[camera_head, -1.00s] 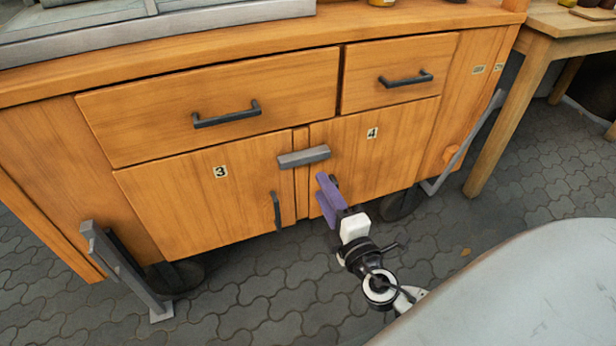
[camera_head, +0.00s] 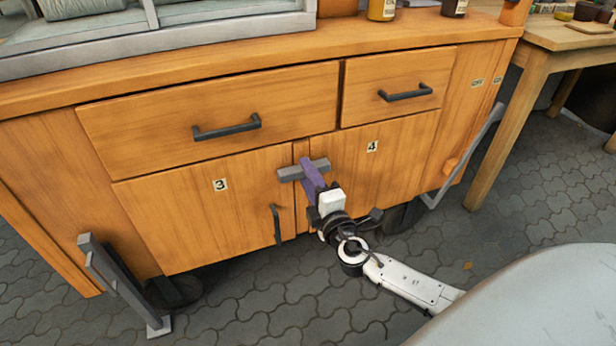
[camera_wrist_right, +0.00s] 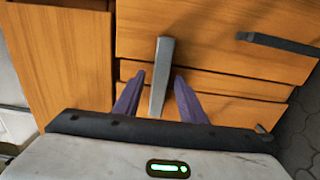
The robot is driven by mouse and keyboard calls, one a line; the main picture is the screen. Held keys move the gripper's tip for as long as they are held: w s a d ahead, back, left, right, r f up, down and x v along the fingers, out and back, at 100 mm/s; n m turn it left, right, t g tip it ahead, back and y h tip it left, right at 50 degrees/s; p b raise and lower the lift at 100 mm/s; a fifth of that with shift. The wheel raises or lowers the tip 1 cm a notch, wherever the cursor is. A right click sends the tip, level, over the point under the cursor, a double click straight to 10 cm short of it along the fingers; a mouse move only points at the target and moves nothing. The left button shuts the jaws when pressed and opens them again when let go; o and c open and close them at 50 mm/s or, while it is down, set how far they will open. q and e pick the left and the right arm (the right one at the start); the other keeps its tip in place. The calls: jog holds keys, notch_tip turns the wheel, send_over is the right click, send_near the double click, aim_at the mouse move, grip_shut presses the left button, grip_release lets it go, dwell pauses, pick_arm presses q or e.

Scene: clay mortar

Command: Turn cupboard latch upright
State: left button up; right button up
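The cupboard latch (camera_head: 288,174) is a grey bar lying nearly level across the seam between door 3 and door 4. In the right wrist view the latch (camera_wrist_right: 161,72) runs up the picture between my fingers. My right gripper (camera_head: 310,168) has purple fingers and is at the latch, overlapping its middle in the head view. In the right wrist view the gripper (camera_wrist_right: 159,78) is open, with a finger on each side of the bar and visible gaps. Whether either finger touches it I cannot tell. My left gripper is not in view.
Door 3 (camera_head: 190,220) has a dark upright handle (camera_head: 276,224) left of my right gripper. Two drawers with dark handles (camera_head: 227,128) are above. A grey bracket (camera_head: 120,285) stands at the lower left. A wooden table (camera_head: 545,45) is at the right. Paved floor lies in front.

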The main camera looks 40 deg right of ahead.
grip_shut()
pick_arm(q)
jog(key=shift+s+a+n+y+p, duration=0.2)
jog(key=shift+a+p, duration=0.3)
jog(key=shift+p, duration=0.4)
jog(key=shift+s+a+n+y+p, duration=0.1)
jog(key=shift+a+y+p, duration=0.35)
jog(key=shift+p, duration=0.5)
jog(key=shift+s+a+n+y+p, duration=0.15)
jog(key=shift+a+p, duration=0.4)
jog(key=shift+p, duration=0.35)
pick_arm(e)
jog(key=shift+n, duration=8.9)
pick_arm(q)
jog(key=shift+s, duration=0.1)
